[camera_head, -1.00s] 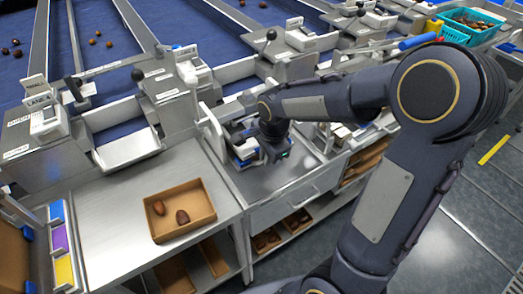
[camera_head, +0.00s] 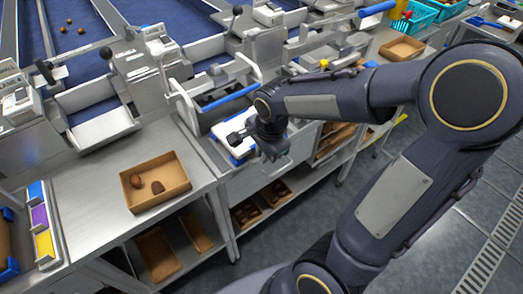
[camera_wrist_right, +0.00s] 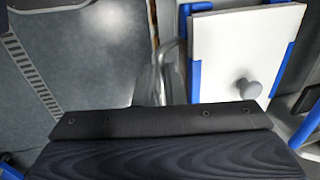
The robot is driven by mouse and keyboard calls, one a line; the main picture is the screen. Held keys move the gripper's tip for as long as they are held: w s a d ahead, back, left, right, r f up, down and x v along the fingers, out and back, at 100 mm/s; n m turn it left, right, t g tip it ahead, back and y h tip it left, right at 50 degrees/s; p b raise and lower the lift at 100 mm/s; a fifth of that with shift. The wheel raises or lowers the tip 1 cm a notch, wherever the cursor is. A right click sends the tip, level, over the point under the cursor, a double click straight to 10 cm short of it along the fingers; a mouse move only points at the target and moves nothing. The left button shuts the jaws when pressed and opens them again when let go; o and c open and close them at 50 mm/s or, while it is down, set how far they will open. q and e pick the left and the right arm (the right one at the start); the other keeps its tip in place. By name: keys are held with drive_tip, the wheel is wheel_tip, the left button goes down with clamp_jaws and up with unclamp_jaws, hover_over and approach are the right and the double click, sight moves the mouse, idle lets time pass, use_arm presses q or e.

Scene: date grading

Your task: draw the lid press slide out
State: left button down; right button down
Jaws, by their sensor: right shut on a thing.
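The lid press (camera_head: 181,99), a metal frame with a blue bar (camera_head: 230,97), stands on the bench in the middle of the head view. Its slide (camera_head: 240,122) is a white plate with blue edges and a grey knob. It sits out at the front of the press; the wrist view shows the plate (camera_wrist_right: 222,50) and knob up close. My right gripper (camera_head: 272,153) is at the slide's front edge, shut on the slide. Its fingertips are hidden behind its own body in both views. My left gripper is not in view.
An open cardboard box (camera_head: 156,196) with two dates stands on the metal bench (camera_head: 90,215) to the left. Trays lie on the shelf below. Open floor (camera_head: 330,225) lies in front of the bench.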

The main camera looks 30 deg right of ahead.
drive_tip(key=shift+s, duration=0.15)
drive_tip(key=c, duration=1.8)
unclamp_jaws()
drive_tip(key=shift+s, duration=0.15)
drive_tip(key=r, duration=0.2)
drive_tip(key=s+r, duration=0.1)
drive_tip(key=r, duration=0.4)
drive_tip(key=shift+s+d+r+p, duration=0.1)
drive_tip(key=shift+s+r+p, duration=0.1)
drive_tip(key=shift+r+p, duration=0.15)
drive_tip(key=s+a+n+t+y, duration=0.1)
drive_tip(key=s+a+n, duration=0.1)
drive_tip(key=s+n, duration=0.2)
drive_tip(key=s+a+n+t+y, duration=0.1)
drive_tip(key=s+n, duration=0.3)
drive_tip(key=n, duration=0.2)
drive_tip(key=s+a+n+t+y, duration=0.1)
drive_tip(key=s+a+n, duration=0.1)
drive_tip(key=s+n, duration=0.2)
drive_tip(key=shift+s+a+f+n+y, duration=0.2)
drive_tip(key=shift+a+f+n+y, duration=0.15)
drive_tip(key=shift+n, duration=0.45)
